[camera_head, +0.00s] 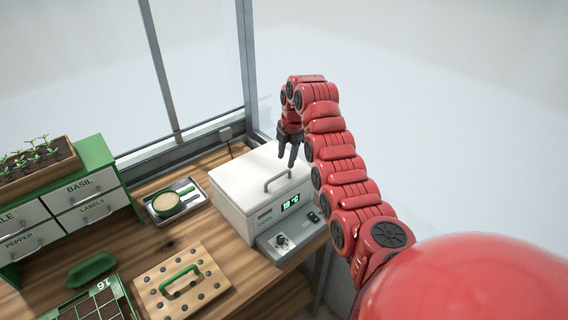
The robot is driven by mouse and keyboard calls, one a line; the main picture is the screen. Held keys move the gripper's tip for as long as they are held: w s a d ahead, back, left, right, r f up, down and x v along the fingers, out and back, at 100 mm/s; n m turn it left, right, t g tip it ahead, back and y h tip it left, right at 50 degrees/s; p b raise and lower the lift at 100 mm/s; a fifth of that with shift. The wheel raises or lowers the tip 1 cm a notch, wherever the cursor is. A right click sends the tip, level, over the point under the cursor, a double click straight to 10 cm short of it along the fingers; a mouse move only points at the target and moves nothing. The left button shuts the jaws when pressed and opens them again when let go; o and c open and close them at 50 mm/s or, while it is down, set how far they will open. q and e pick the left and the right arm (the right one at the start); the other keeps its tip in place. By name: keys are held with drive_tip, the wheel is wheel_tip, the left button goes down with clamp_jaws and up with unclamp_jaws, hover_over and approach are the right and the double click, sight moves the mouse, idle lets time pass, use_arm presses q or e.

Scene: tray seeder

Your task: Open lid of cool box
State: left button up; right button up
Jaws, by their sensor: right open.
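The white cool box (234,212) stands at the right end of the wooden bench. Its lid (247,178) looks shut. A grey bar handle (277,181) stands on the lid near its front edge. The front of the box has a green-lit display and a grey control panel with a knob. My right gripper (287,160) is above the lid, behind the handle in the picture, fingers pointing down. It is open and empty, apart from the handle. My left gripper is not in view.
A metal tray (201,196) with a round sieve-like pan sits left of the box. A wooden board with a green handle (181,279) and a seed tray (121,289) lie in front. A green drawer cabinet (97,152) stands left. A window frame is behind.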

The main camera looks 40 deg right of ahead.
sight(284, 173)
drive_tip(key=f+p, duration=0.1)
drive_tip(key=f, duration=0.1)
drive_tip(key=w+f, duration=0.1)
drive_tip(key=f, duration=0.1)
drive_tip(key=shift+f+p, duration=0.1)
drive_tip(key=shift+p, duration=0.3)
drive_tip(key=shift+w+f, duration=0.15)
drive_tip(key=shift+f, duration=0.6)
clamp_jaws()
idle(0.4)
